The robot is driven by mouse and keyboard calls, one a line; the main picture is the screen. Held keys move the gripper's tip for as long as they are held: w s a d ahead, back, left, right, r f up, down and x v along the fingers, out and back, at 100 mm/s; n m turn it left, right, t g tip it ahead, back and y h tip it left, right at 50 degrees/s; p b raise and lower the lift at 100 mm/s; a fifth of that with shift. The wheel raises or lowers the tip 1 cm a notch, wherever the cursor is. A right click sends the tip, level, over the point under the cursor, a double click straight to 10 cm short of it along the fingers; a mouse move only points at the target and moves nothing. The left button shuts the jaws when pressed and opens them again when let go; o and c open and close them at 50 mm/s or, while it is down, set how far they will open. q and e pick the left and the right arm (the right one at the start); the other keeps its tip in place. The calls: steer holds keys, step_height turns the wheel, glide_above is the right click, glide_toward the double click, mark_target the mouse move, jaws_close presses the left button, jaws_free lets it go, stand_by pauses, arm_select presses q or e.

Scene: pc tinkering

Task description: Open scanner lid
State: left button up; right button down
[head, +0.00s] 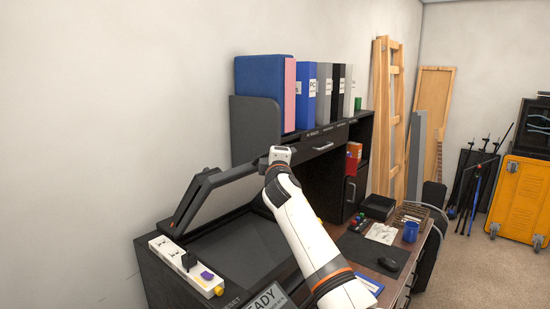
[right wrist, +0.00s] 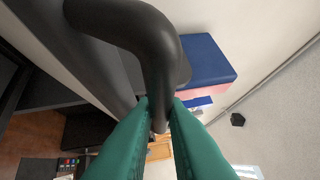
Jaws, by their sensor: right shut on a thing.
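The scanner (head: 238,248) stands at the lower left in the head view. Its dark lid (head: 228,187) is raised at a slant above the dark scanning bed, with its hinge side at the left. My right gripper (head: 272,158) is at the lid's upper free end. In the right wrist view, the green fingers of my right gripper (right wrist: 158,112) are shut on a thick black curved handle (right wrist: 150,45) of the lid. In the head view the fingertips are mostly hidden behind the wrist. My left gripper is in neither view.
Binders (head: 307,97) stand on the shelf behind the lid.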

steer(key=shift+r, duration=0.2)
steer(key=c, duration=1.7)
jaws_free()
steer(key=shift+o, duration=1.2)
steer(key=shift+s+d, duration=0.15)
steer(key=shift+f, duration=0.15)
steer(key=s+f+b, duration=0.1)
steer(key=s+b, duration=0.3)
steer(key=s, duration=0.8)
steer(key=shift+f+b, duration=0.2)
steer(key=shift+b, duration=0.15)
